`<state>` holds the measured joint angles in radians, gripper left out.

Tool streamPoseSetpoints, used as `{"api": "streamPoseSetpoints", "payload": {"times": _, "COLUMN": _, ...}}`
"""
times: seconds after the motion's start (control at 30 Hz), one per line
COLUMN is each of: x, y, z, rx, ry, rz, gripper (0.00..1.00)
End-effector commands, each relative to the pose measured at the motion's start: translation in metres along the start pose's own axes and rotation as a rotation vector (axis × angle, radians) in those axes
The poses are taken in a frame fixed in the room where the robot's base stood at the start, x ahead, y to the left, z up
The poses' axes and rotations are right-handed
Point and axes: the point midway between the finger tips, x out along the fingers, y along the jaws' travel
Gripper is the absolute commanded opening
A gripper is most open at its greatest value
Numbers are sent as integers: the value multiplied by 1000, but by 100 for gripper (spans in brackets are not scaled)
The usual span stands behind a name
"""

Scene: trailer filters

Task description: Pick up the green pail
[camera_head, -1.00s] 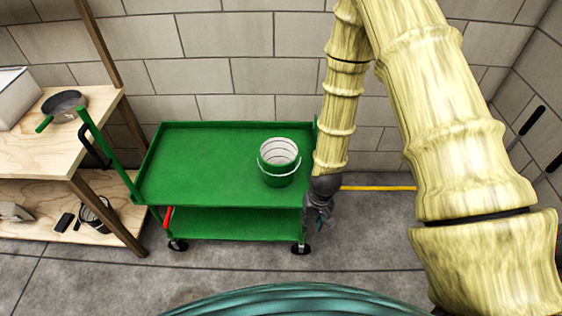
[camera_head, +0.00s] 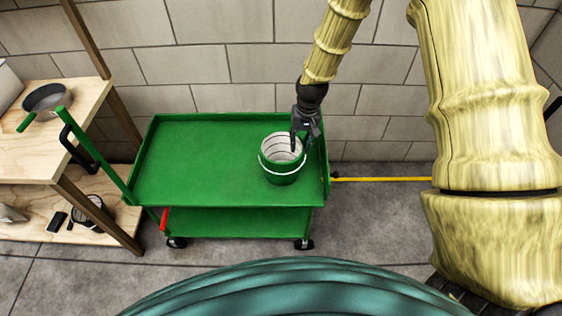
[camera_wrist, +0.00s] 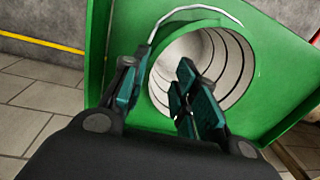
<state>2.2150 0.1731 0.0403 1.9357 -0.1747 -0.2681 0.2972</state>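The green pail (camera_head: 283,172) has a white inside and a thin light handle. It stands upright on the top shelf of the green cart (camera_head: 200,165), near its right end. My gripper (camera_head: 306,145) is at the pail's right rim in the head view, pointing down. In the wrist view my gripper (camera_wrist: 158,95) is open, its fingers spread. One finger overlaps the pail's opening (camera_wrist: 205,68) and the other appears outside the rim, by the handle. The pail's wall lies between them in the picture; I cannot tell whether either finger touches it.
A wooden shelf unit (camera_head: 75,130) stands at the left with a grey pan (camera_head: 48,97) on top. A block wall (camera_head: 225,60) is close behind the cart. The cart has a raised rim. Most of its top is clear.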

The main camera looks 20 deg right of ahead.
Motion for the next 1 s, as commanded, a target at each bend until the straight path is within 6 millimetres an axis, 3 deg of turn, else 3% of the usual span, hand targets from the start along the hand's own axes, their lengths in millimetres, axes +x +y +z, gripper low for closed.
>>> {"api": "streamPoseSetpoints", "payload": {"times": 0.33, "x": 18, "y": 0, "z": 0, "rx": -3, "ry": -1, "rz": 0, "gripper": 29}}
{"api": "streamPoseSetpoints", "payload": {"times": 0.7, "x": 57, "y": 4, "z": 0, "rx": -5, "ry": 0, "rz": 0, "gripper": 29}}
{"api": "streamPoseSetpoints", "payload": {"times": 1.0, "x": 62, "y": 4, "z": 0, "rx": -5, "ry": 0, "rz": 0, "gripper": 29}}
